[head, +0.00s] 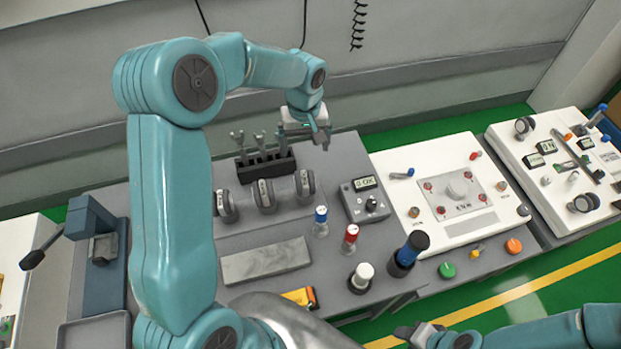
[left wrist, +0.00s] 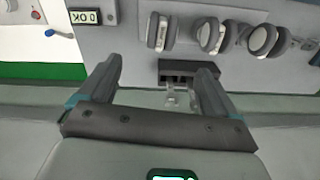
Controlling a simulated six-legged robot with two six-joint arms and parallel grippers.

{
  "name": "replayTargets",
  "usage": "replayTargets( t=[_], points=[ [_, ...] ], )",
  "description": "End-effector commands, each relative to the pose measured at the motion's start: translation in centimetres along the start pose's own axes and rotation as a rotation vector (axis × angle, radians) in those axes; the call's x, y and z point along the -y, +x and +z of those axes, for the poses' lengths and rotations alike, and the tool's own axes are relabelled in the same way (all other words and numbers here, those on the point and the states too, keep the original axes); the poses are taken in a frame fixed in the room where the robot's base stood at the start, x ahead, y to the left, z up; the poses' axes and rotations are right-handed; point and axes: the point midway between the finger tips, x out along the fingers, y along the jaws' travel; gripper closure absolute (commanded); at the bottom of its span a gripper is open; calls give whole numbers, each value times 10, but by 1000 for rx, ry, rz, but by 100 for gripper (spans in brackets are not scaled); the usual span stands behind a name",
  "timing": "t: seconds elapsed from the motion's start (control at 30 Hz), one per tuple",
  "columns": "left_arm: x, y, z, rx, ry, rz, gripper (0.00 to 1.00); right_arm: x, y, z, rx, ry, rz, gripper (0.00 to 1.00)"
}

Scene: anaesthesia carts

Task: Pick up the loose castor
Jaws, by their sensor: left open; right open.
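Three grey castors stand in a row on the grey cart top: a left one (head: 225,207), a middle one (head: 264,195) and a right one (head: 304,186). They also show at the top of the left wrist view, one of them nearest the display (left wrist: 158,31). I cannot tell which is loose. My left gripper (head: 318,132) is open and empty, above the cart's far side, beyond the right castor. In the left wrist view its spread fingers (left wrist: 160,82) have the castors beyond their tips. My right gripper (head: 418,333) is open at the bottom edge, away from the castors.
A black rack (head: 265,166) with upright tools stands just behind the castors, near my left gripper. A display box (head: 364,200) is to their right; a grey slab (head: 265,262) and colored-top posts are in front. A right-hand cart (head: 565,165) carries other wheels (head: 524,127).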

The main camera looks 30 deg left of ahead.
Motion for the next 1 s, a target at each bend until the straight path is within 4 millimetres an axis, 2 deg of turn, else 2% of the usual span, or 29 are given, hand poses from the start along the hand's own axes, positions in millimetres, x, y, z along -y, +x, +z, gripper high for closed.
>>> replayTargets(
  t=[0.1, 0.3, 0.43, 0.67, 0.9, 1.0],
  points=[
    [4, 35, 3, 4, -2, -2, 8, -6, 18, 0, 0, -1, 0, 57],
    [6, 81, 5, 2, -2, -1, 8, -16, 44, -1, 1, -1, 0, 57],
    [6, 98, 5, 2, -2, -1, 8, -18, 52, -1, 0, 0, 0, 57],
    [4, 109, 3, 2, -3, -1, 8, -20, 55, -1, 0, -1, 0, 57],
    [-1, 149, -1, 2, -2, -2, 8, -25, 71, -1, 0, -1, 0, 57],
    [-2, 156, -2, 2, -2, -1, 8, -26, 73, -2, 0, -1, 0, 57]
  ],
)
